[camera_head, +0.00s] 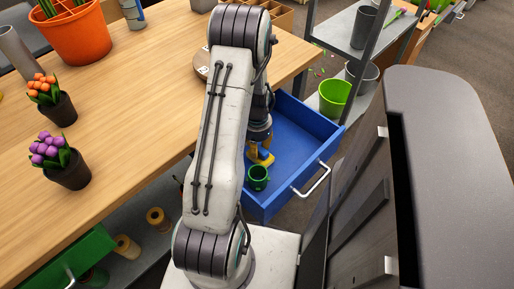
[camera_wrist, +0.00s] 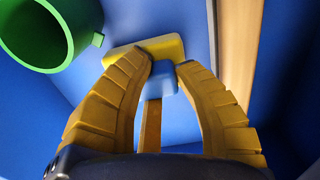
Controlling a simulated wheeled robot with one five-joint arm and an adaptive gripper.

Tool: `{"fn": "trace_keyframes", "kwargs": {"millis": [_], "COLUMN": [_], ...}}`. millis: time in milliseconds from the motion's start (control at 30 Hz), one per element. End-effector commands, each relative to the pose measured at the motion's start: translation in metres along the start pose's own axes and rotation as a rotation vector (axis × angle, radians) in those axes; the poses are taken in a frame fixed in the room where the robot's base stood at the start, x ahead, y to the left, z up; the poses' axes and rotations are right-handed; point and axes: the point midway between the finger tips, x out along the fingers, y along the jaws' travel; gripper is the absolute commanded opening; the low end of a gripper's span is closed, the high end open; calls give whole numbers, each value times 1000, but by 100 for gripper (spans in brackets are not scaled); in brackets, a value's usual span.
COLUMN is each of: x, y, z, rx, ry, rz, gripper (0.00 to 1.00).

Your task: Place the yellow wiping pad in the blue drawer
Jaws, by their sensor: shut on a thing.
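The blue drawer (camera_head: 296,140) is pulled out from under the wooden table. My gripper (camera_head: 262,156) reaches down inside it. In the wrist view, the two ribbed yellow fingers of my gripper (camera_wrist: 162,72) are closed on a small blue block, the grip part of the yellow wiping pad (camera_wrist: 172,46). The pad's yellow slab shows just beyond the fingertips, over the blue drawer floor. Whether the pad touches the floor cannot be told. In the head view, my arm and fingers mostly hide the pad.
A green cup (camera_head: 258,178) stands in the drawer beside my gripper, and shows at upper left in the wrist view (camera_wrist: 36,32). The wooden table (camera_head: 130,120) holds potted flowers. A lime bucket (camera_head: 335,96) stands on the grey shelf. The drawer's right part is clear.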

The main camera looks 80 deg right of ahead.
Motion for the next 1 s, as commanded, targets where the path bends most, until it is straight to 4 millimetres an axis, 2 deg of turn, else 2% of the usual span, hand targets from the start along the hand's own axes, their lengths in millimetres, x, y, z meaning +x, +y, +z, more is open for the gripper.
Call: {"fn": "trace_keyframes", "kwargs": {"millis": [400,433,600,667,1000], "x": [6,6,5,5,1], "y": [0,0,0,0,0], "z": [0,0,0,0,0], "rx": [0,0,0,0,0], "ry": [1,1,1,1,1], "rz": [-1,-1,-1,-1,-1], "gripper": [0,31,46,50,50]}}
